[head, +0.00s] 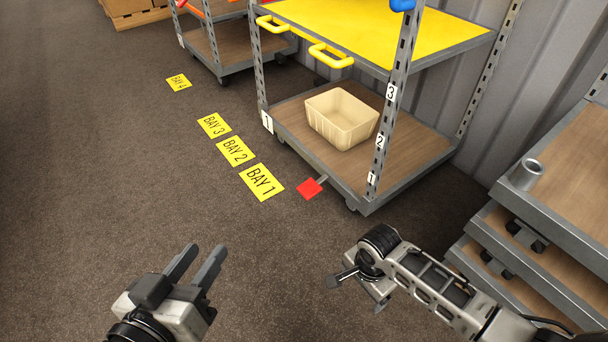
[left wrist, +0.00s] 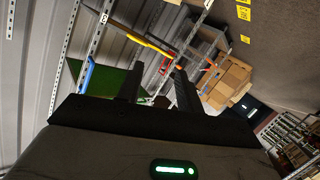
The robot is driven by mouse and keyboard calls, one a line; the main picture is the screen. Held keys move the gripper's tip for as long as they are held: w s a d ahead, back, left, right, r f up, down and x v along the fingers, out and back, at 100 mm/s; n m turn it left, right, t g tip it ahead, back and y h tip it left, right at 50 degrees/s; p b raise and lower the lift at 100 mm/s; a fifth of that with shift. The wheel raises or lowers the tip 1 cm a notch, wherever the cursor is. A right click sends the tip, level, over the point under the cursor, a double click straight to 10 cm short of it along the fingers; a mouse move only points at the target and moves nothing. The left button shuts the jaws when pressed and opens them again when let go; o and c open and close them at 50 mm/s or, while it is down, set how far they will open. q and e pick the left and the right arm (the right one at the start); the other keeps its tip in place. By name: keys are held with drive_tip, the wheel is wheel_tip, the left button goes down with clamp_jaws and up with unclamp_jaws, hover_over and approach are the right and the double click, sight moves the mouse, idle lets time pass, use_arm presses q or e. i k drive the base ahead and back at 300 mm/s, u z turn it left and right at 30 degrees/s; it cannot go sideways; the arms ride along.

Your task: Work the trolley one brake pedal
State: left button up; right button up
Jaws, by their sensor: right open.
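The trolley marked 1 (head: 267,123) stands at the upper middle of the head view, with a yellow upper shelf (head: 400,28) and a brown lower deck (head: 405,150). Its red brake pedal (head: 310,189) sticks out on a short grey bar from the deck's near-left edge, low over the floor. My left gripper (head: 206,252) is open and empty, below and left of the pedal in the picture. Its parted fingers also show in the left wrist view (left wrist: 155,88). My right gripper (head: 357,292) is open and empty, below and right of the pedal. Neither gripper touches the trolley.
A cream bin (head: 342,118) sits on the lower deck. Yellow floor labels, including BAY 1 (head: 262,182), lie left of the trolley. Another trolley (head: 220,55) stands behind. Stacked wooden-topped dollies (head: 570,165) stand at the right. Floor on the left is clear.

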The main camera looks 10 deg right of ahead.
sight(310, 188)
drive_tip(key=i, duration=1.55)
